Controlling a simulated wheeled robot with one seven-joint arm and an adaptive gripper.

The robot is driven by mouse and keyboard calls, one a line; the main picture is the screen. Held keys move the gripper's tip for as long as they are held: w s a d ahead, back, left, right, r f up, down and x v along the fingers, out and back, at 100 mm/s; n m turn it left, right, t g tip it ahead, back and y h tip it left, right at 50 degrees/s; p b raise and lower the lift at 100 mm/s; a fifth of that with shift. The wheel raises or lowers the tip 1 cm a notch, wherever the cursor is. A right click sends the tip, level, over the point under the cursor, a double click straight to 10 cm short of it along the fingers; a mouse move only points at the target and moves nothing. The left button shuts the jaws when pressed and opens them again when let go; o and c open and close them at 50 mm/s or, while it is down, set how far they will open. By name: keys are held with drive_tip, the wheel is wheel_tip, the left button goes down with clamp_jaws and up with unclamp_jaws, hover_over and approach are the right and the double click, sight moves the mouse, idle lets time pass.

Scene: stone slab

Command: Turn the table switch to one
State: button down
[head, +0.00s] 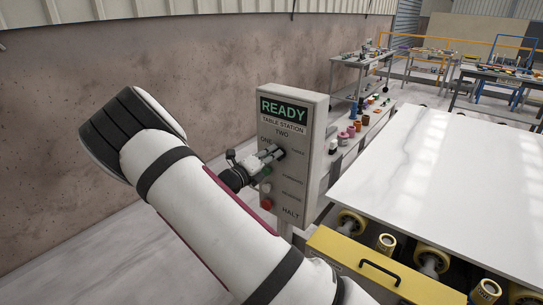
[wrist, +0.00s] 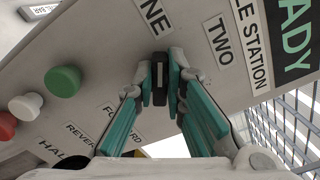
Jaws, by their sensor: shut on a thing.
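The table switch is a dark bar-shaped knob (wrist: 160,88) on the face of a grey control box (head: 317,153). In the wrist view my gripper (wrist: 161,78) is shut on the knob, with one teal-padded finger at each side. The bar runs up the picture, its upper end towards the label ONE (wrist: 155,15). The label TWO (wrist: 223,38) lies up and to the right. I cannot tell for sure which end is the pointer. In the head view my gripper (head: 270,156) reaches the box from the left and hides most of the knob.
Below the knob are a green button (wrist: 62,82), a white button (wrist: 25,106) and a red button (wrist: 6,126), apart from my fingers. The box's display (head: 283,110) reads READY. A white slab (head: 440,170) lies to the right, behind a yellow drawer front (head: 375,268).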

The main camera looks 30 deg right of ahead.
drive_tip(key=c, duration=1.6)
unclamp_jaws()
drive_tip(key=shift+c, duration=0.2)
drive_tip(key=v, duration=1.2)
